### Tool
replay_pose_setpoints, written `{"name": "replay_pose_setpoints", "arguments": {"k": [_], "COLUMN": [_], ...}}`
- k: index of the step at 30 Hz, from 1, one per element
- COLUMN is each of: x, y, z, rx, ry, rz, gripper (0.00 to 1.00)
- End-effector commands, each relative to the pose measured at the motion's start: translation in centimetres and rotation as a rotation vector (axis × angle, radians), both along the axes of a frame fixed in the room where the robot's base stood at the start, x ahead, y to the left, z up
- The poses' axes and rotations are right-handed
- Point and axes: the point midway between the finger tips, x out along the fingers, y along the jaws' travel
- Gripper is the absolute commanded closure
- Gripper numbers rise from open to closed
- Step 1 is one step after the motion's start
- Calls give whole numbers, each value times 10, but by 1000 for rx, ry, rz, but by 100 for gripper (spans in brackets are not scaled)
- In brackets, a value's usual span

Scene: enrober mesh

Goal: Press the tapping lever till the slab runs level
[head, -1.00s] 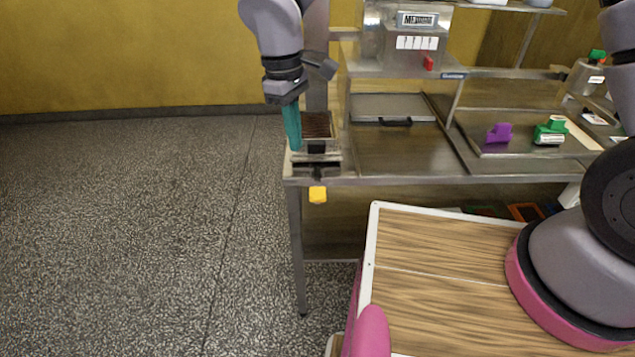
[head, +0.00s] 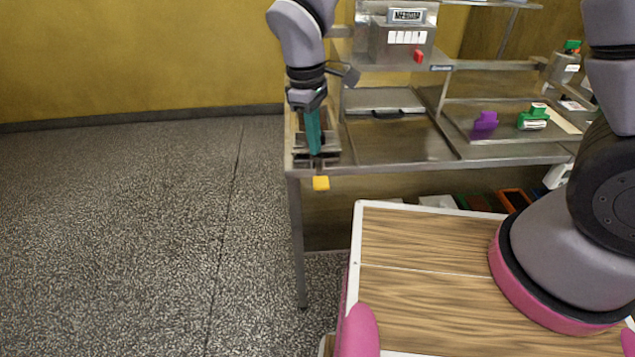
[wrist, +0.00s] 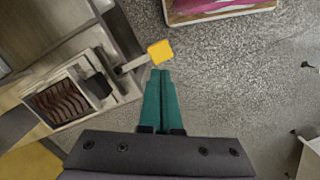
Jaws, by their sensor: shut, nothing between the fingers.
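The yellow end of the tapping lever (head: 321,183) sticks out past the front edge of the table, below a small metal frame (head: 300,160) at the table's left corner. My gripper (head: 315,152) points down with its teal fingers shut and empty, above the lever and in front of the frame. In the wrist view the yellow lever end (wrist: 160,52) lies just beyond the fingertips (wrist: 161,72), with a thin gap in the picture; I cannot tell the height between them. The dark brown rippled slab (wrist: 68,104) lies in the frame left of the fingers, mostly hidden in the head view.
A metal machine (head: 400,42) with a red knob stands at the back. A purple piece (head: 486,120) and a green piece (head: 533,117) lie on a tray to the right. Open speckled floor (head: 130,230) lies left of the table.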

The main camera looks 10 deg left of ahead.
Motion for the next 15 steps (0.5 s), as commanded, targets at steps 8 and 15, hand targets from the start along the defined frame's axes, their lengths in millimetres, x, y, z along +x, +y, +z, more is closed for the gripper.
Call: {"name": "replay_pose_setpoints", "arguments": {"k": [8,15], "x": [0,-1], "y": [0,-3], "z": [-3,-27], "rx": [-1,-4], "ry": [0,1], "rz": [0,0], "gripper": [100,100]}}
